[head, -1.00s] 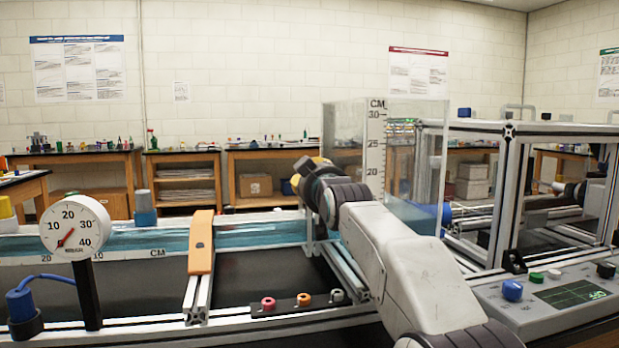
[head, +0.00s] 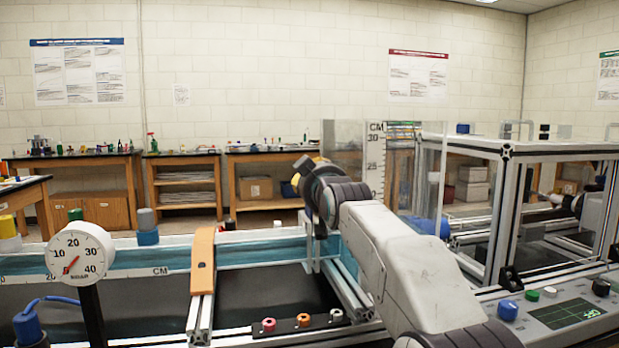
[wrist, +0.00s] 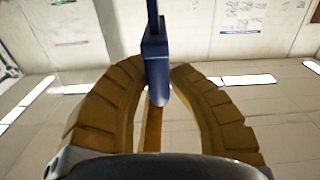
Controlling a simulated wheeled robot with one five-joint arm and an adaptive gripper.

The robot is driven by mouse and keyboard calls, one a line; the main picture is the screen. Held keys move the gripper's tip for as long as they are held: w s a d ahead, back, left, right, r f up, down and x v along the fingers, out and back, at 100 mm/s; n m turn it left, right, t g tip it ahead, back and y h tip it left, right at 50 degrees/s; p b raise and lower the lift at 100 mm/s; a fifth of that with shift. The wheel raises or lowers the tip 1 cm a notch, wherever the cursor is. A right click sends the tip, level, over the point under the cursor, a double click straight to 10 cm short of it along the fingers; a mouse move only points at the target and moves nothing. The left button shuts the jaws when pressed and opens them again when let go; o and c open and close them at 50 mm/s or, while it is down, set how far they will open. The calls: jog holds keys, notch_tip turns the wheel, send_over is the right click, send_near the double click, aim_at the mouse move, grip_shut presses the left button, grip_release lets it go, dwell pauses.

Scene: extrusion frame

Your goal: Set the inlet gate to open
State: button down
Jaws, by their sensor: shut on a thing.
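My gripper (head: 297,180) is at the left side of the clear tank with the CM scale (head: 375,160), above the water channel (head: 270,252). Its yellow fingers show partly behind my dark wrist in the head view. In the wrist view my gripper (wrist: 157,76) is shut on a dark blue handle (wrist: 155,48), a narrow stem with a wider block, between the two ribbed fingers. The handle's other end is out of view. The inlet gate itself cannot be made out clearly; my wrist hides much of that spot in the head view.
An orange-topped crossbar (head: 202,260) spans the channel left of my arm. A round gauge (head: 79,253) stands front left. Small coloured knobs (head: 303,320) line the front rail. A metal frame (head: 505,200) and a control panel (head: 560,310) are at the right.

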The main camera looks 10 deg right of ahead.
jog(key=shift+r, duration=0.55)
jog(key=shift+f, duration=0.1)
jog(key=c, duration=1.2)
grip_release()
jog(key=shift+f, duration=0.1)
jog(key=shift+c, duration=0.2)
jog(key=s, duration=1.2)
jog(key=s+f+g+p, duration=0.4)
jog(key=s+p, duration=0.4)
jog(key=s, duration=0.2)
jog(key=s+f+m+g+p, duration=0.1)
jog(key=s+f+g+p, duration=0.3)
jog(key=s+p, duration=0.4)
jog(key=s+f+m+g+p, duration=0.1)
jog(key=s+f+g+p, duration=0.3)
jog(key=s, duration=1)
jog(key=g+p, duration=0.2)
jog(key=p, duration=0.2)
jog(key=shift+f+g, duration=0.3)
jog(key=shift+f, duration=0.05)
